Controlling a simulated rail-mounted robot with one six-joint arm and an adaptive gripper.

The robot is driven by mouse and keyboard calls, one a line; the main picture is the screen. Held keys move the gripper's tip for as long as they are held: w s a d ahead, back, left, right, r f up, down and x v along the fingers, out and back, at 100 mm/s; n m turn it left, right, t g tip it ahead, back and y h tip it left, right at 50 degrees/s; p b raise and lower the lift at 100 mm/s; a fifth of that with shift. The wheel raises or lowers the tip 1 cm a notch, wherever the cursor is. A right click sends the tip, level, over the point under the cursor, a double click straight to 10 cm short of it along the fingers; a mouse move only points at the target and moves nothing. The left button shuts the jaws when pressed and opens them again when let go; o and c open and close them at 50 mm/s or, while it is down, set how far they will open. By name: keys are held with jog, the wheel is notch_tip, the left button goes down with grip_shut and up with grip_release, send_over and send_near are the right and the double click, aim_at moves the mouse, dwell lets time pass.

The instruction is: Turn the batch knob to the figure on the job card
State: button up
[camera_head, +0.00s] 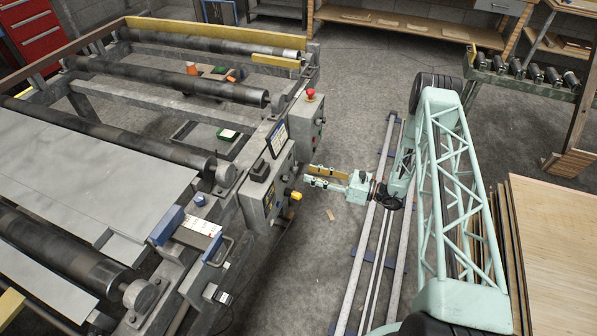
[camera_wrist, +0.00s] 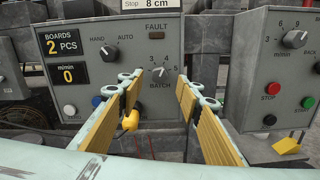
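The batch knob (camera_wrist: 159,75) is a small dark knob above the word BATCH on the grey control panel (camera_wrist: 88,48). Figures from about 3 to 5 show around it; I cannot tell which its pointer meets. My gripper (camera_wrist: 160,82) is open and empty, its yellow-padded fingers on either side of the knob in the wrist view and apart from the panel. In the head view, my gripper (camera_head: 308,176) is right of the grey control box (camera_head: 268,186). A white card (camera_wrist: 152,4) is cut off at the top of the wrist view; only "Stop 8 cm" is readable.
A yellow-handled part (camera_wrist: 131,119) sticks out below. A second box with an m/min knob (camera_wrist: 294,39) stands right. A board stack (camera_head: 555,240) stands right.

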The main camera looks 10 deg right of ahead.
aim_at(297, 170)
jog(key=shift+b+x, duration=0.3)
jog(key=shift+x, duration=2.95)
jog(key=c, duration=0.9)
jog(key=shift+n, duration=0.5)
jog(key=n+b, duration=0.2)
jog(key=n, duration=0.1)
jog(key=shift+n, duration=0.4)
jog(key=shift+a+n+b, duration=0.1)
jog(key=shift+n+b, duration=0.6)
jog(key=shift+n, duration=1.8)
